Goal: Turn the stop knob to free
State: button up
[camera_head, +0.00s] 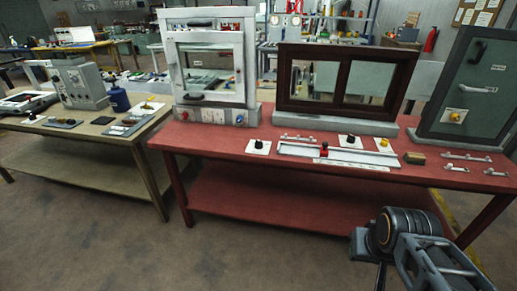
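Several small knobs sit on the red bench, and I cannot read which one is the stop knob. A black knob on a white plate (259,145) lies at the left, in front of the white-framed window unit. A second black knob (350,139) and a yellow knob (384,143) stand on white plates before the brown-framed window. Another yellow knob (455,117) is on the green cabinet door. Part of my arm shows at the lower right, in front of the bench and apart from all knobs. I see no gripper fingertips.
The red bench (225,143) also bears a rail with a red-topped slider (324,150), a small brass block (415,158) and metal latches (467,157). The white window unit (212,60), brown window (345,80) and green cabinet (472,85) stand behind. The floor in front is clear.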

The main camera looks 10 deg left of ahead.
aim_at(258, 144)
jog(key=z, duration=0.1)
jog(key=i, duration=0.85)
jog(key=u, duration=0.75)
jog(key=i, duration=1.05)
jog(key=u, duration=0.95)
